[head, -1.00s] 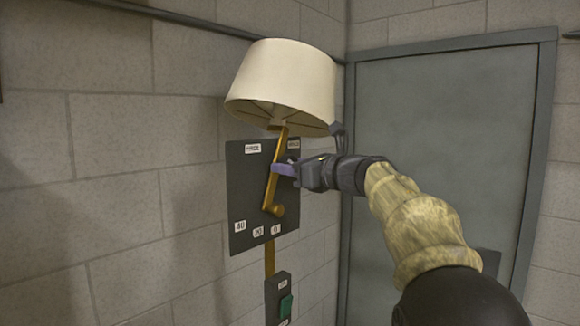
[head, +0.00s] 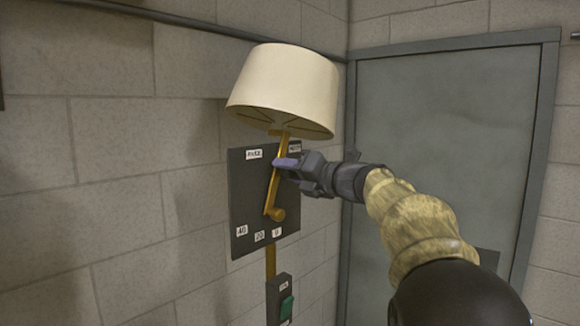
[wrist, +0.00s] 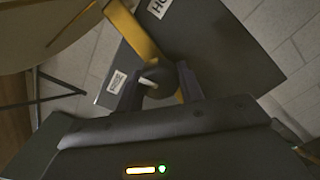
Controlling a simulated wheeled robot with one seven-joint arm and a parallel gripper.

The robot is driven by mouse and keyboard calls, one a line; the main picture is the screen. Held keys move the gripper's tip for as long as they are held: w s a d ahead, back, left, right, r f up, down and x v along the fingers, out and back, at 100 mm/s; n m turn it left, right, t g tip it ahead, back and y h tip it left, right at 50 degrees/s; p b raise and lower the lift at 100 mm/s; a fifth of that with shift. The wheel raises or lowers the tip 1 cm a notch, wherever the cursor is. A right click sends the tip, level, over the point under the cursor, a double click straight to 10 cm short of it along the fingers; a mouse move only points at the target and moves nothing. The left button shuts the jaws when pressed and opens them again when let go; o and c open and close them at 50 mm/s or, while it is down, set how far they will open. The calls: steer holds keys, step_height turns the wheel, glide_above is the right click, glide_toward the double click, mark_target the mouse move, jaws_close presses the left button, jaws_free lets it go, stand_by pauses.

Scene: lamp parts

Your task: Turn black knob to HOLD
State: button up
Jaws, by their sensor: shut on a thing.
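A dark panel (head: 243,215) on the wall carries small white labels and a brass arm (head: 272,192) under a cream lampshade (head: 285,90). My gripper (head: 284,163) is at the upper part of the panel, beside the brass arm, and hides the knob in the head view. In the wrist view, the black knob (wrist: 160,73) with a white mark sits between my two fingers (wrist: 160,88), which are shut on it. I cannot tell exactly which label the mark faces.
Below the panel is a small dark box with a green switch (head: 286,306). Labels 40, 20 and 0 (head: 277,232) run along the panel's lower part. A grey door (head: 440,150) stands at the right. The lampshade hangs just above my gripper.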

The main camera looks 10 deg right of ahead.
steer(key=m+p, duration=0.1)
steer(key=m, duration=0.1)
steer(key=m+p, duration=0.1)
steer(key=shift+r+m, duration=0.2)
steer(key=shift+m, duration=0.2)
steer(key=m+p, duration=0.2)
steer(key=m, duration=0.1)
steer(key=shift+m, duration=0.3)
steer(key=m+p, duration=0.2)
steer(key=m, duration=0.1)
steer(key=shift+r, duration=0.1)
steer(key=shift+m+p, duration=0.9)
steer(key=shift+m, duration=0.4)
steer(key=shift+f, duration=0.2)
steer(key=o, duration=1)
steer(key=shift+s, duration=0.1)
